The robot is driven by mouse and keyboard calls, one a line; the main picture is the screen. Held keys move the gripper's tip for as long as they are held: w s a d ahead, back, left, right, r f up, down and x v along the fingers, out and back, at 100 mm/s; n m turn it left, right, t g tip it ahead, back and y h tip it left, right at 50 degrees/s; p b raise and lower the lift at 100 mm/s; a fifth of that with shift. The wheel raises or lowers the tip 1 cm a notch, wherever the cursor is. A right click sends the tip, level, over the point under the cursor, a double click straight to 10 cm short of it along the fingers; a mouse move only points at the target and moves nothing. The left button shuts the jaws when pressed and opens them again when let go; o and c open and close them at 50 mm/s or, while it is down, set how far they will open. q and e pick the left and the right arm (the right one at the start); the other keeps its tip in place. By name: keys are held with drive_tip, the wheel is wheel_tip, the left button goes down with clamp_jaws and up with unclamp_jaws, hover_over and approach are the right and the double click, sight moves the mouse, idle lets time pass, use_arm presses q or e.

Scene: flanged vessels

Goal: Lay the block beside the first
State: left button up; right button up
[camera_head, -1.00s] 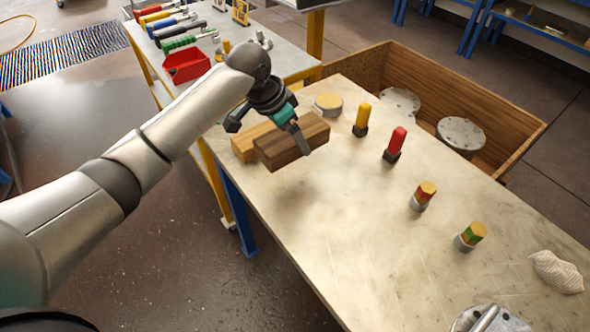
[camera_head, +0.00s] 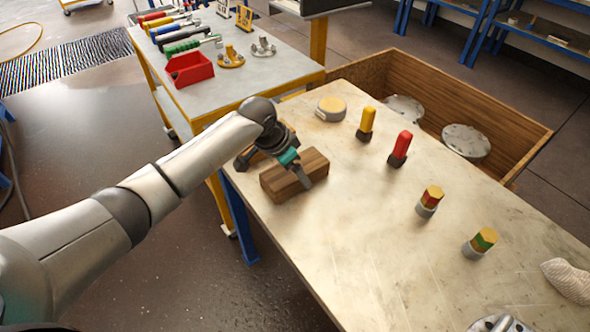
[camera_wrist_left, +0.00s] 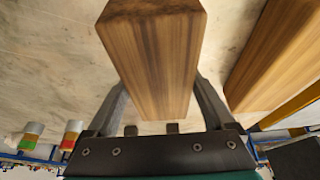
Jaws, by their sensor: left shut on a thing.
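My left gripper (camera_head: 297,172) is shut on a dark brown wooden block (camera_head: 312,174), with a finger down its side, near the table's left edge. In the left wrist view the held block (camera_wrist_left: 155,55) lies between the two fingers of the left gripper (camera_wrist_left: 155,95). The first block (camera_wrist_left: 275,60) lies to its right there, with a strip of bare tabletop between them. In the head view the first block is mostly hidden behind my left gripper. I cannot tell whether the held block touches the table. My right gripper is not in view.
A wooden crate (camera_head: 520,155) with metal flanges is behind. The table's front middle is clear.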

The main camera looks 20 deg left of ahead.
use_arm(q)
drive_tip(key=o, duration=1.4)
drive_tip(key=shift+f, duration=0.1)
drive_tip(key=shift+o, duration=0.2)
drive_tip(key=p+v, duration=0.3)
drive_tip(key=v, duration=0.8)
drive_tip(key=shift+s+a+r+p, duration=0.2)
drive_tip(key=shift+r+p, duration=0.1)
drive_tip(key=shift+r, duration=0.3)
drive_tip(key=shift+d, duration=0.1)
